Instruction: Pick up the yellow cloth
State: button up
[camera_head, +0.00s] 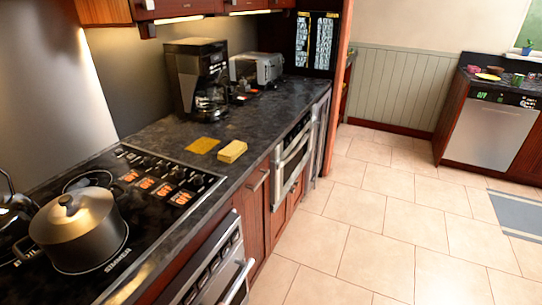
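A flat, dark yellow square that looks like the yellow cloth (202,145) lies on the dark countertop (150,140), just beyond the stove's control panel. A thicker, paler yellow block, perhaps a sponge or a folded cloth (232,152), sits close to its right, near the counter's front edge. I cannot tell for sure which of the two is the cloth. Nothing covers either one. My gripper is not in view.
A pot (75,230) stands on the stove at the lower left. A coffee maker (196,80) and a toaster (257,68) stand farther back on the counter. Upper cabinets (170,8) hang above.

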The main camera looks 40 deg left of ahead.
aim_at(229, 154)
jog(key=u, duration=0.1)
jog(key=i, duration=1.2)
jog(key=u, duration=0.75)
jog(key=i, duration=1.1)
jog(key=u, duration=1.6)
jog(key=i, duration=0.6)
jog(key=u, duration=0.5)
